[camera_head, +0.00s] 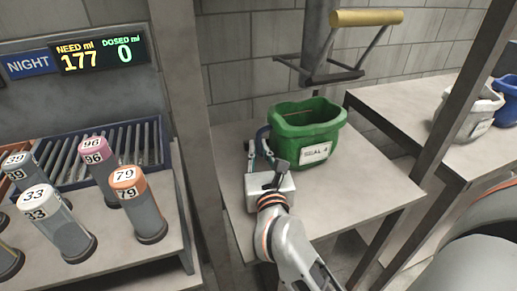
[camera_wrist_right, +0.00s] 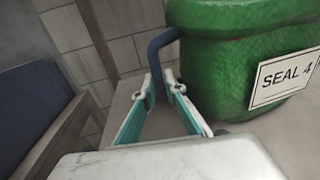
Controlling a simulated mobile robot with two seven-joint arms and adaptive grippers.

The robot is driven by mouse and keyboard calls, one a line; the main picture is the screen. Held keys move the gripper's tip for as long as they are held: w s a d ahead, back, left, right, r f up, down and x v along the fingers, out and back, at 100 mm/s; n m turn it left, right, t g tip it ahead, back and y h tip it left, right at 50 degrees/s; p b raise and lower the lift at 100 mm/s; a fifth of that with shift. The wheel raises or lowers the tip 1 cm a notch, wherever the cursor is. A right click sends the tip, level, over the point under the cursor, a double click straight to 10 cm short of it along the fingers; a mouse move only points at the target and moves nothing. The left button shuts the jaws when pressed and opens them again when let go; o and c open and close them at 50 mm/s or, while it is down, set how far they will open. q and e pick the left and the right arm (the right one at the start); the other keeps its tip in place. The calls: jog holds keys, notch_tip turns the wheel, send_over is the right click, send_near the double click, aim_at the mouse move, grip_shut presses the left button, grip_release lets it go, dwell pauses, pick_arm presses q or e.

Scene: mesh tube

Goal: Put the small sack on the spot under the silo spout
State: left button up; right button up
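A green sack (camera_head: 307,134) with an open top stands upright on the middle table. Its white label shows in the right wrist view, reading "SEAL 4" (camera_wrist_right: 285,77). A blue handle (camera_wrist_right: 157,55) is on its left side. My right gripper (camera_head: 262,150) is beside the sack's left side, and its fingers (camera_wrist_right: 161,92) are apart. The handle's lower end shows between the fingertips; contact cannot be told. A grey post (camera_head: 318,40) with a frame comes down behind the sack; I cannot tell whether it is the spout. My left gripper is not in view.
A grey sack (camera_head: 466,113) and a blue sack (camera_head: 507,100) stand on the right table (camera_head: 390,100). Numbered capped tubes (camera_head: 142,206) and a blue rack (camera_head: 122,150) are at left. A display (camera_head: 103,54) reads NEED 177, DOSED 0. The middle table's front right (camera_head: 370,195) is clear.

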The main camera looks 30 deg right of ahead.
jog(key=o, duration=0.4)
jog(key=v, duration=1.2)
jog(key=shift+r, duration=0.1)
jog(key=shift+s, duration=0.15)
